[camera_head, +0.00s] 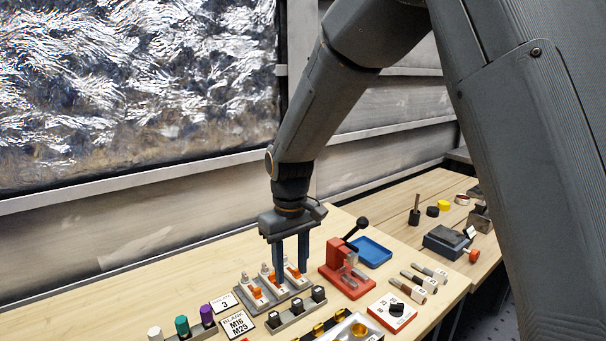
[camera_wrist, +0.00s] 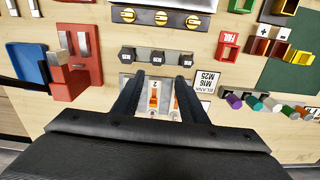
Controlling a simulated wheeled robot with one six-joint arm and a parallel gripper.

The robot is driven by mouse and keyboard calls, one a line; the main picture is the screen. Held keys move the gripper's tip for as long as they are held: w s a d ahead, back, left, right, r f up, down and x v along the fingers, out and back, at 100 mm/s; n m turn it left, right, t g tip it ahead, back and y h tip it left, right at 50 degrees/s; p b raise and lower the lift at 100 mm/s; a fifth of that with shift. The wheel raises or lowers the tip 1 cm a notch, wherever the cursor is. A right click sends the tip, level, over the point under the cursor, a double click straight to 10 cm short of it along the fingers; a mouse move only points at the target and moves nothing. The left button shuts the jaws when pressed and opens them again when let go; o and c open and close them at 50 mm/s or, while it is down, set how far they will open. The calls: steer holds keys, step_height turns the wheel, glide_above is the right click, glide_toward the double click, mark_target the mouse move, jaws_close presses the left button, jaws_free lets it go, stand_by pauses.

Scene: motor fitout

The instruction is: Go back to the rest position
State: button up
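My gripper (camera_head: 291,278) hangs pointing down over the wooden bench, low above a row of grey units with orange and white levers (camera_head: 272,281). Its two fingers are apart with nothing held between them. In the wrist view my gripper (camera_wrist: 158,80) shows the same open gap. Through it I see a unit marked 2 (camera_wrist: 154,95) with an orange lever and part of another beside it. The fingers hide parts of the row, and I cannot tell whether the tips touch it.
A red press (camera_head: 345,272) with a black-knobbed lever and a blue tray (camera_head: 370,252) stand close right. A rail of black-topped blocks (camera_head: 296,312) lies in front. Coloured knobs (camera_head: 182,326) stand left. A dark vise (camera_head: 447,241) is farther right. A wall rises behind.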

steer(key=s+d+f+m, duration=0.1)
steer(key=s+d+m, duration=0.2)
steer(key=s+d, duration=0.5)
steer(key=s+d+f+m+t, duration=0.1)
steer(key=s+d+m, duration=0.2)
steer(key=s+d, duration=0.5)
steer(key=d, duration=0.6)
steer(key=shift+d+f+m, duration=0.15)
steer(key=shift+m, duration=0.25)
steer(key=shift+w, duration=0.1)
